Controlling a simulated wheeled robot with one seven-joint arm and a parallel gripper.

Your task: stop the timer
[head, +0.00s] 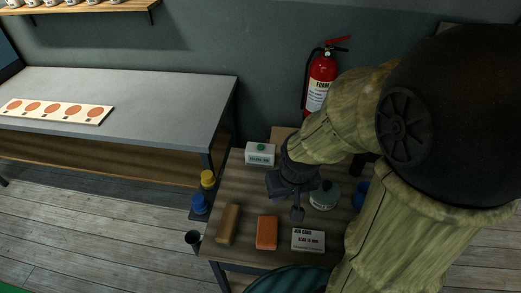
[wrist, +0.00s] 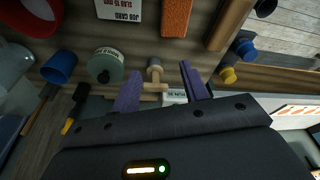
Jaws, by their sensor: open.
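The timer (head: 260,153) looks to be the small white box with a green button on top and a dark display, at the back left of the wooden table. Its display is too small to read. In the wrist view a strip of a white box (wrist: 175,97), probably the timer, shows between my fingers, mostly hidden by my gripper. My gripper (head: 284,197) is above the table, in front and to the right of the timer, apart from it. In the wrist view its purple fingers (wrist: 160,72) are spread with nothing held; a small wooden-handled tool (wrist: 155,68) lies beyond them.
A green-lidded jar (head: 324,197), a blue cup (head: 360,196), a job card (head: 308,240), an orange block (head: 266,232) and a brown block (head: 228,225) stand around. Yellow (head: 208,179) and blue (head: 199,204) containers are left of the table. A fire extinguisher (head: 321,80) hangs behind.

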